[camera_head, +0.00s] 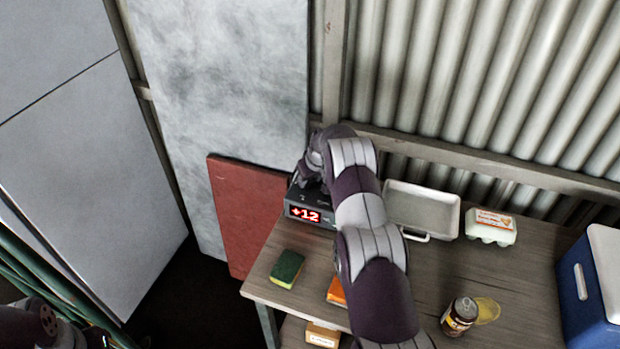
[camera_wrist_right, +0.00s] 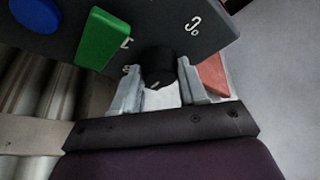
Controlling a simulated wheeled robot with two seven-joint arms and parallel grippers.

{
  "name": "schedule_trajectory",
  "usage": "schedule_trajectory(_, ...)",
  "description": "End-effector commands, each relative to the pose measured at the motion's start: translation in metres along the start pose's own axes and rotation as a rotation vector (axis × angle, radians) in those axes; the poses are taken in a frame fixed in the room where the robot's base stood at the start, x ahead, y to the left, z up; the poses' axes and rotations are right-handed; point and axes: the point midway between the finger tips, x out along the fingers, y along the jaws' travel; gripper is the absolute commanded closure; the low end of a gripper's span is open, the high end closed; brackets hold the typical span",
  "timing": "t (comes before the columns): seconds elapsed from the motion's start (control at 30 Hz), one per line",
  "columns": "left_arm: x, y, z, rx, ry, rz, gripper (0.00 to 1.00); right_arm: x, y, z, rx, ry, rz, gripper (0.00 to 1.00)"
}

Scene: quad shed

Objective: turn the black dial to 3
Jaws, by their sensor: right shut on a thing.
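A dark control box (camera_head: 297,211) sits at the left back corner of the wooden table, its red display reading "+12". In the right wrist view, the box's dark face (camera_wrist_right: 150,30) carries the black dial (camera_wrist_right: 158,62), a green rectangular button (camera_wrist_right: 102,38) and a blue round button (camera_wrist_right: 37,14). White markings are printed around the dial, one looking like a 3; the others are hard to read. My right gripper (camera_wrist_right: 160,72) is shut on the dial, one finger each side. In the head view my right gripper (camera_head: 308,174) is over the box, partly hiding it. My left gripper is not visible.
On the table (camera_head: 510,300) are a green sponge (camera_head: 287,268), an orange item (camera_head: 336,292) partly behind my arm, a white tray (camera_head: 422,208), an egg carton (camera_head: 491,227) and a can (camera_head: 459,316). A blue cooler (camera_head: 590,295) stands right. A red board (camera_head: 245,210) leans left.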

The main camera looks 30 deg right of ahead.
Motion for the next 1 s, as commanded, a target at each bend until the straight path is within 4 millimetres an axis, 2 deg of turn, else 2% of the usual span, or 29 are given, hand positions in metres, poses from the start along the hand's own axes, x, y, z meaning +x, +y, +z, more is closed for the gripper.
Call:
schedule_trajectory(0.6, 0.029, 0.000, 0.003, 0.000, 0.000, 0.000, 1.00, 0.004, -0.003, 0.001, 0.401, 0.001, 0.167, 0.88)
schedule_trajectory(1.0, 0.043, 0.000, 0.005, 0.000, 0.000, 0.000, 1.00, 0.002, -0.004, 0.000, 0.537, -0.001, 0.223, 0.88)
